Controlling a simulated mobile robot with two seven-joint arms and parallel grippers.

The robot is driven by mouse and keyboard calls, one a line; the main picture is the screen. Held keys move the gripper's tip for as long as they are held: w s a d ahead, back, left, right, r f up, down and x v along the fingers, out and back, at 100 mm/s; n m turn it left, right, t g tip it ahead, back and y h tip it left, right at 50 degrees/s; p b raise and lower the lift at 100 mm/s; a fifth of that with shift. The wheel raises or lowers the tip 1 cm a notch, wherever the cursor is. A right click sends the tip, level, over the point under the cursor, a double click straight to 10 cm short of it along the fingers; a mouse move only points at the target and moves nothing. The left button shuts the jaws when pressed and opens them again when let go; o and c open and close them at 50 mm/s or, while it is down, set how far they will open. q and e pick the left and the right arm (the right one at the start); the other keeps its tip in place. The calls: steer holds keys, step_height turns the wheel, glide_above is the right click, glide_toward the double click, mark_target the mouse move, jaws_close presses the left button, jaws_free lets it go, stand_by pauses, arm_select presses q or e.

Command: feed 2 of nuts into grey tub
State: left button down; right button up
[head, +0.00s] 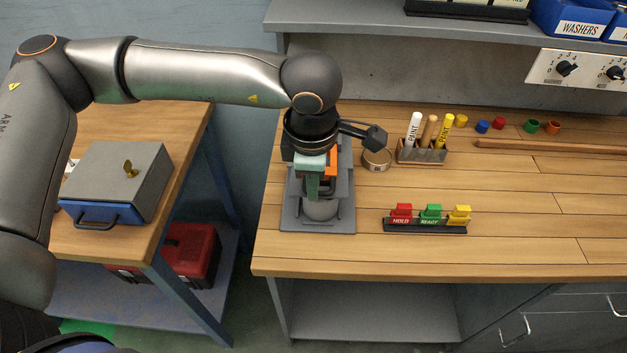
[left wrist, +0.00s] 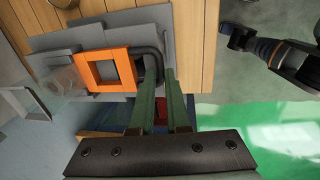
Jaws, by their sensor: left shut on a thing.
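A grey dispenser (head: 290,215) stands at the left end of the wooden workbench. Its orange square frame (left wrist: 105,70) shows in the left wrist view, with a black curved handle (left wrist: 156,58) beside it. My left gripper (head: 313,188) points down in front of the dispenser; in the left wrist view its green fingers (left wrist: 165,85) are shut on the black handle. A round grey tub (head: 321,209) sits low in the dispenser, partly behind the gripper; it looks pale and see-through in the left wrist view (left wrist: 60,80). No nuts can be made out. My right gripper is not in view.
A round tin (head: 377,160) and a holder with paint markers (head: 422,152) stand right of the dispenser. A rack of red, green and yellow tags (head: 427,225) lies nearer the front edge. A side table (head: 190,130) with a grey-and-blue box (head: 120,180) is at left.

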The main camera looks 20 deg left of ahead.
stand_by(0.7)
arm_select(q)
steer(key=shift+w+f, duration=0.1)
steer(key=shift+w, duration=0.2)
steer(key=w+b, duration=0.1)
steer(key=w+a+b, duration=0.1)
steer(key=w+b, duration=0.1)
steer(key=shift+w+f, duration=0.1)
steer(key=shift+w, duration=0.2)
steer(key=shift+w+a, duration=0.2)
steer(key=shift+w, duration=0.35)
steer(key=shift+w+a, duration=0.2)
steer(key=shift+w, duration=0.35)
steer(key=shift+r, duration=0.3)
steer(key=c, duration=1)
jaws_free()
steer(key=shift+o, duration=0.4)
steer(key=shift+f, duration=0.1)
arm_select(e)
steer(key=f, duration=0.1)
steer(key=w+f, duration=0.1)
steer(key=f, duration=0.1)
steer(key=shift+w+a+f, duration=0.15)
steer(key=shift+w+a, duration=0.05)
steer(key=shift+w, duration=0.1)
